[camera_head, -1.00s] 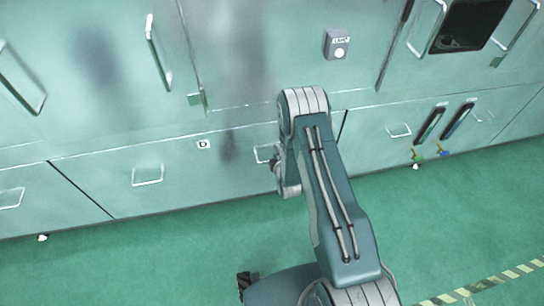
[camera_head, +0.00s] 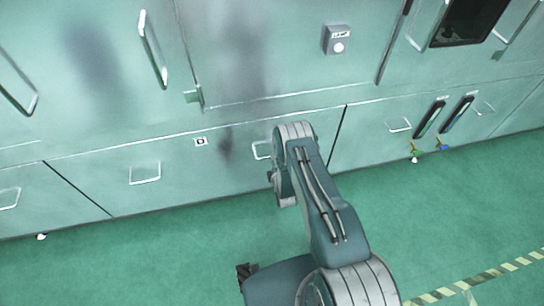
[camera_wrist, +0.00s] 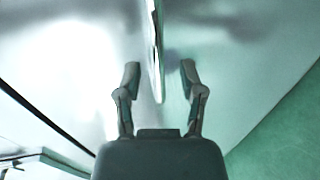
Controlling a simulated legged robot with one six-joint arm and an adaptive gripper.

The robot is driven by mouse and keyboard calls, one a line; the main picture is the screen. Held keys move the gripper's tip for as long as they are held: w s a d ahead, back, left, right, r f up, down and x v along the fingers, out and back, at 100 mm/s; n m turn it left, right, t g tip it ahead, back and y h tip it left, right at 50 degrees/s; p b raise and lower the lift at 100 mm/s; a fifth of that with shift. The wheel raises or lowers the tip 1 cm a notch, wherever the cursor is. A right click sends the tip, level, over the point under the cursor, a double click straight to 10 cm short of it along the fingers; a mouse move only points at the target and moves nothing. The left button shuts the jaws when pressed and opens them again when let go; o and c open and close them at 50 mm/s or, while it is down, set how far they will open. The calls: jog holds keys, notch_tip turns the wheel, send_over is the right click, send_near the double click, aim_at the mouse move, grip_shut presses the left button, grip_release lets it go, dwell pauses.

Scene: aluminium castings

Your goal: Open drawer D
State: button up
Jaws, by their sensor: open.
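Drawer D (camera_head: 95,177) is a wide pale green drawer front low in the cabinet, marked by a small "D" label (camera_head: 200,141). It is shut. It has a left handle (camera_head: 145,174) and a right handle (camera_head: 262,150), the right one partly hidden by my arm. Gaps show on both sides of the bar. I cannot tell for sure which handle it is.
Another drawer front (camera_head: 375,148) with a handle lies to the right, beyond a dark seam. Cabinet doors with bar handles (camera_head: 153,50) and a grey switch box (camera_head: 337,40) are above. The green floor (camera_head: 450,210) in front is clear, with a striped line at lower right.

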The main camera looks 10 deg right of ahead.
jog(key=shift+x, duration=1.4)
grip_shut()
jog(key=shift+s, duration=0.1)
